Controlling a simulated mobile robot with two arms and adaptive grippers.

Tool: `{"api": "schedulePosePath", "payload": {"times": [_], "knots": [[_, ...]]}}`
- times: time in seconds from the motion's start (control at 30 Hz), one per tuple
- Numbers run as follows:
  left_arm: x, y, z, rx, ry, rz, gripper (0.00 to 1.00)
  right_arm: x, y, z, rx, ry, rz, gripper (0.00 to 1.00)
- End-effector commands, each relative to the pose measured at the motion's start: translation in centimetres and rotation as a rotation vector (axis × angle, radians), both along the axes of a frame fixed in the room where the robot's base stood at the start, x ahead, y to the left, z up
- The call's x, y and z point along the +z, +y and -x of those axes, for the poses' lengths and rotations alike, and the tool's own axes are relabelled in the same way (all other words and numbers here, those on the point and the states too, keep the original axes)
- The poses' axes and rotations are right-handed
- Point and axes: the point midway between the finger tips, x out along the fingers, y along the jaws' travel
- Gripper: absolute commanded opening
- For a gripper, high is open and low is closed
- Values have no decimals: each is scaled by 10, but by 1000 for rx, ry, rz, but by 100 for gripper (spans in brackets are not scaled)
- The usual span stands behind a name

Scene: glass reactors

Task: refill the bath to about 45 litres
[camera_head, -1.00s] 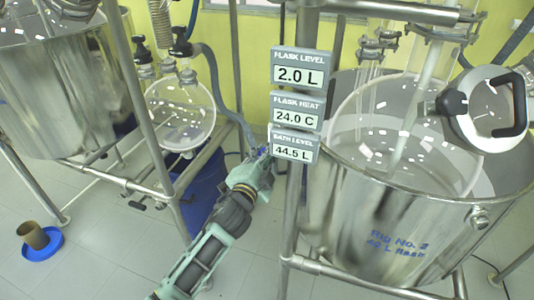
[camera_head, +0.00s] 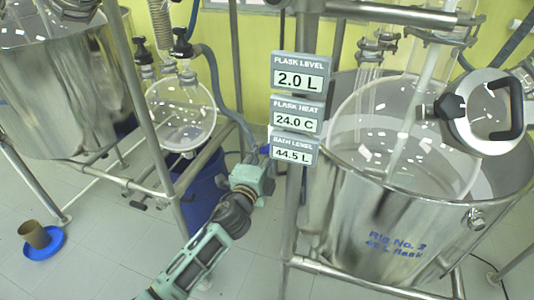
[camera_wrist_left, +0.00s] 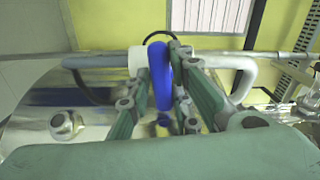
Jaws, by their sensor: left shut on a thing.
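The steel bath (camera_head: 405,215), marked Rig No. 2, stands at the right with a glass flask (camera_head: 400,125) inside it. The bath level display (camera_head: 293,150) reads 44.5 L. My left gripper (camera_head: 264,158) is beside the post, just left of that display. In the left wrist view my left gripper (camera_wrist_left: 160,85) is shut on a blue handle (camera_wrist_left: 160,75), which stands upright between the fingers in front of a horizontal pipe (camera_wrist_left: 100,62). In the head view only a bit of blue shows at the fingertips. My right gripper is not in view.
Above the bath display, the flask heat display (camera_head: 297,114) reads 24.0 C and the flask level display (camera_head: 301,75) reads 2.0 L. A second steel bath (camera_head: 60,90) stands left, near a round glass vessel (camera_head: 180,112) over a blue drum (camera_head: 205,185). A brown cup sits in a blue dish (camera_head: 42,246).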

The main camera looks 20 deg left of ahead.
Motion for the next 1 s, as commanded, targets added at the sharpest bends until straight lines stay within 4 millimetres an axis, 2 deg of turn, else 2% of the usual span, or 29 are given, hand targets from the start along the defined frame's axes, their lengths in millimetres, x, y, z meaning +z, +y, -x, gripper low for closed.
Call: {"api": "schedulePosePath", "payload": {"times": [0.3, 0.77, 0.8, 1.0], "knots": [[4, 0, -1, 0, -11, -117, 0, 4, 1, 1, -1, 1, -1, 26], [5, 0, -1, 0, -13, -136, 0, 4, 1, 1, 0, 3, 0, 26], [5, 0, -1, 0, -13, -136, 21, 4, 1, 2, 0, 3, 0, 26], [3, 0, -1, -1, -11, -134, 36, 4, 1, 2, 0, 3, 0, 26]]}}
